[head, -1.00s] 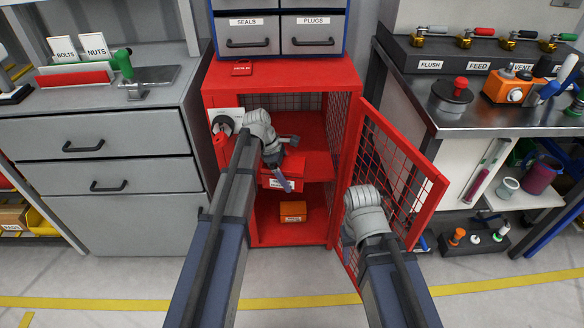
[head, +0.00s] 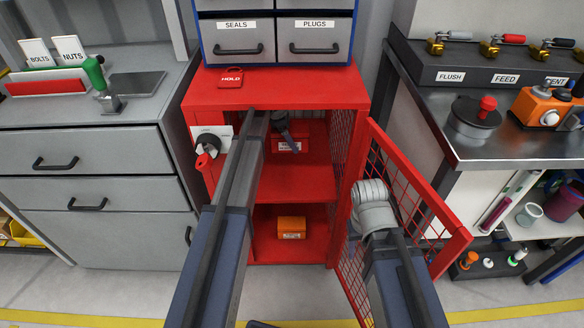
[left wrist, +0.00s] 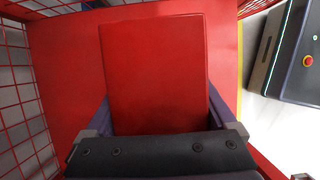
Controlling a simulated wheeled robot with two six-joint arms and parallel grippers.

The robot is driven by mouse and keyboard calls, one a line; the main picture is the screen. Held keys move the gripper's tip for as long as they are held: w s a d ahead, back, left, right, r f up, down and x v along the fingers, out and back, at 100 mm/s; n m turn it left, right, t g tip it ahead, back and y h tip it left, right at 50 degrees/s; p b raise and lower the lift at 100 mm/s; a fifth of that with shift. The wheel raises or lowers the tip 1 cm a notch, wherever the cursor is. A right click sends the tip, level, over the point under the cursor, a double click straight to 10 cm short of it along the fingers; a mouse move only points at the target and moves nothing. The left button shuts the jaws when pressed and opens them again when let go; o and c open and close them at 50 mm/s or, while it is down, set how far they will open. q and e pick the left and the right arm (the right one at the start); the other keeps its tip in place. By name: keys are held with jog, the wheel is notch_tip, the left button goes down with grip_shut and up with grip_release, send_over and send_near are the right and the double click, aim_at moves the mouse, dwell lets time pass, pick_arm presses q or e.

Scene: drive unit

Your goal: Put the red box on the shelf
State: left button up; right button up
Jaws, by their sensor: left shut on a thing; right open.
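The red box (head: 289,148) with a white label is inside the open red cabinet, above the rear of its middle shelf (head: 300,183). I cannot tell whether it touches the shelf. My left gripper (head: 284,131) reaches in through the cabinet's front and is shut on the box. In the left wrist view the red box (left wrist: 155,75) lies between the two fingers, over a red surface. My right gripper (head: 374,212) is empty beside the open mesh door; its fingers are mostly hidden by the wrist.
The mesh door (head: 412,200) stands open to the right. An orange box (head: 291,228) sits in the lower compartment. A rotary switch (head: 208,146) is on the cabinet's front left. A red HOLD tag (head: 231,77) lies on the cabinet top. The middle shelf's front is clear.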

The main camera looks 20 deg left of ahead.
pick_arm(q)
jog(key=b, duration=0.6)
send_over(297, 166)
jog(key=a, duration=0.2)
jog(key=shift+s+d+f, duration=0.1)
jog(key=shift+d+f, duration=0.05)
jog(key=shift+f, duration=1.45)
jog(key=shift+s+d+f, duration=0.1)
jog(key=shift+f, duration=1.45)
jog(key=shift+f, duration=0.1)
notch_tip(297, 166, down, 4)
jog(key=b, duration=0.4)
jog(key=shift+r, duration=0.25)
jog(key=shift+f, duration=0.15)
jog(key=o, duration=1.6)
jog(key=shift+c, duration=0.2)
